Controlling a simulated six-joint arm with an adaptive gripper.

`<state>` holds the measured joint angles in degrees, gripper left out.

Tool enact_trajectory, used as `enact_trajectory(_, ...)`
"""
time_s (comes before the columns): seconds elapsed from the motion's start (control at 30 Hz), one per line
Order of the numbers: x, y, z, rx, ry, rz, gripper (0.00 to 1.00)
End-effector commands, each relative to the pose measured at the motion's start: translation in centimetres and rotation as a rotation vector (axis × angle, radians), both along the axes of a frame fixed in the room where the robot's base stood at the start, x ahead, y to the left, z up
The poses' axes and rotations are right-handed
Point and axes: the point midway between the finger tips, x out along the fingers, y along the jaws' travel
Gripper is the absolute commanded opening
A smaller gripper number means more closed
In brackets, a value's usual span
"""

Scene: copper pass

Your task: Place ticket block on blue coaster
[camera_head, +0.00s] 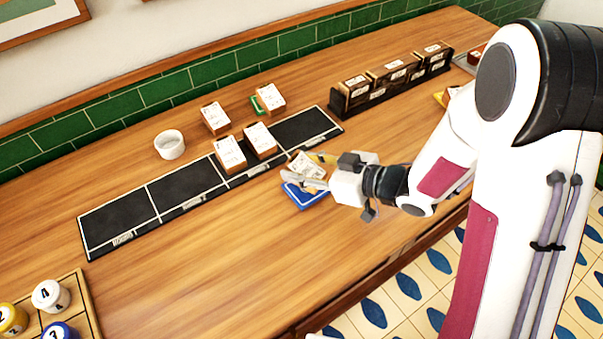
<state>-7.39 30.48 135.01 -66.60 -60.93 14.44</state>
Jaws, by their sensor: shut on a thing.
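The blue coaster (317,203) lies on the wooden counter, just in front of the long black mat. My gripper (303,181) is shut on a ticket block (306,165) with a white, marked top. The block is over or on the blue coaster; I cannot tell whether it touches it. The fingers and wrist hide part of the block and part of the coaster. A little yellow (327,158) shows just behind the block.
The black mat (122,214) has white-lined sections; ticket blocks (230,154) stand on and behind it. A white bowl (169,145) and a block by a green coaster (256,106) are behind. A dark rack (351,95) holds more blocks.

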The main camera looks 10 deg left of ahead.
Motion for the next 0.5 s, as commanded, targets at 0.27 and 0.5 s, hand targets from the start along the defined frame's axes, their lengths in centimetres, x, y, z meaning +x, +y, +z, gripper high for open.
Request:
enact_trajectory(0.27, 0.0, 0.0, -2.4, 0.000, 0.002, 0.000, 0.13)
enact_trajectory(0.5, 0.0, 0.0, -2.9, 0.001, -0.001, -0.001, 0.13)
